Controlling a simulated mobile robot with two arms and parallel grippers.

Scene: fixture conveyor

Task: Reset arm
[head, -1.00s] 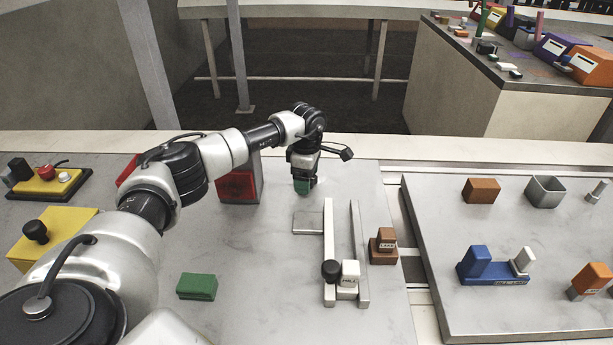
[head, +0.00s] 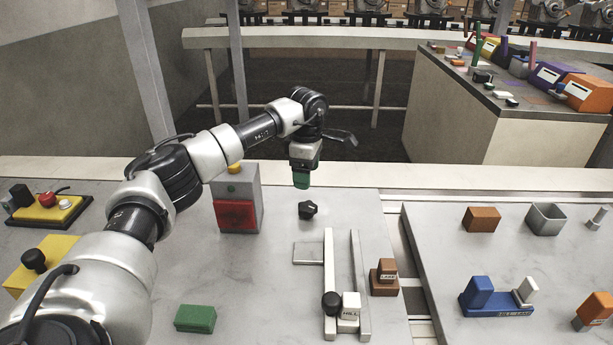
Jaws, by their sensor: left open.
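My left gripper (head: 302,181) hangs from my left arm, pointing down, with a green tip. It is open, and I see nothing held in it. A small black knob (head: 308,210) stands on the grey worktop (head: 265,275) just below the gripper, with a visible gap between them. My right gripper is not in view.
A grey box with a red front panel (head: 236,214) stands left of the gripper. Two pale rails (head: 329,270) hold a white block (head: 349,307) at their near end. A brown block (head: 384,280) is right of them, a green block (head: 195,318) at front left.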

